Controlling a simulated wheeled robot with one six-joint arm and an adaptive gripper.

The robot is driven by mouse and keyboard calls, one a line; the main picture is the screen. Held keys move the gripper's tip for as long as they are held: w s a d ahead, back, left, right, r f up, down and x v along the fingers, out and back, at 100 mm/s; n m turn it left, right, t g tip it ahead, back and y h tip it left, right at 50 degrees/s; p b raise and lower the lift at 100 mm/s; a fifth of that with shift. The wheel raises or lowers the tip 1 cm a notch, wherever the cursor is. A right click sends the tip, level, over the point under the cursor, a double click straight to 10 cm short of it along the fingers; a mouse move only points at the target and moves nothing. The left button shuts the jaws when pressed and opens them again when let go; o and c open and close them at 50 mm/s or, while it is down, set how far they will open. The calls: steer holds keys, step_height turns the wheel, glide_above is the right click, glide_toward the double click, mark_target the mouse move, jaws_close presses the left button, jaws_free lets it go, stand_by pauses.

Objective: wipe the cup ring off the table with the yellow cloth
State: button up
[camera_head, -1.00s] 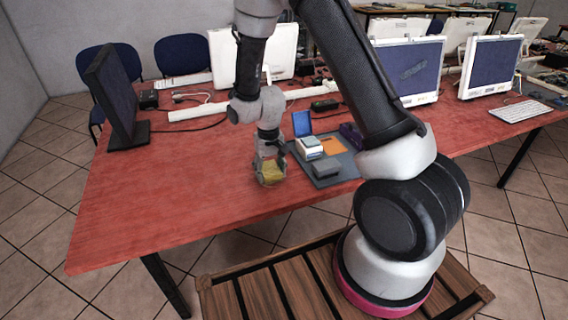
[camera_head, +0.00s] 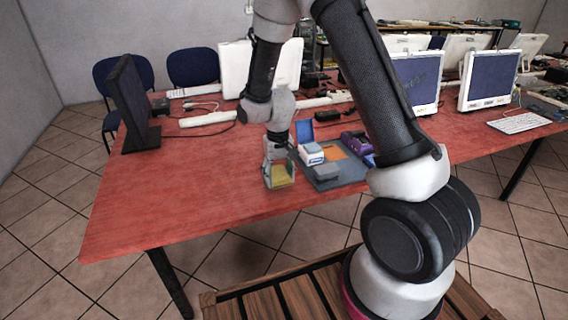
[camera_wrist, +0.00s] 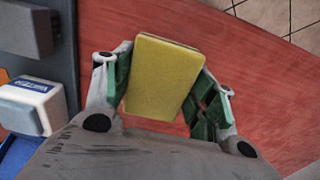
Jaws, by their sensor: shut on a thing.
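The yellow cloth (camera_head: 280,174) looks like a flat, thick pad. It also shows in the wrist view (camera_wrist: 163,78), between the green-padded fingers of my gripper (camera_wrist: 164,88). My gripper (camera_head: 279,181) is shut on it, low over the red table (camera_head: 190,190), left of the grey mat. I cannot tell whether the cloth touches the tabletop. I cannot make out the cup ring in either view; the cloth or gripper may hide it.
The grey mat (camera_head: 352,174) right of my gripper holds a white-and-blue box (camera_head: 311,154), a dark grey block (camera_head: 326,173) and an orange sheet (camera_head: 333,148). A monitor (camera_head: 130,105) stands at the left. The table left of my gripper is clear.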

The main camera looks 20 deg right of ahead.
steer(key=shift+r, duration=2.4)
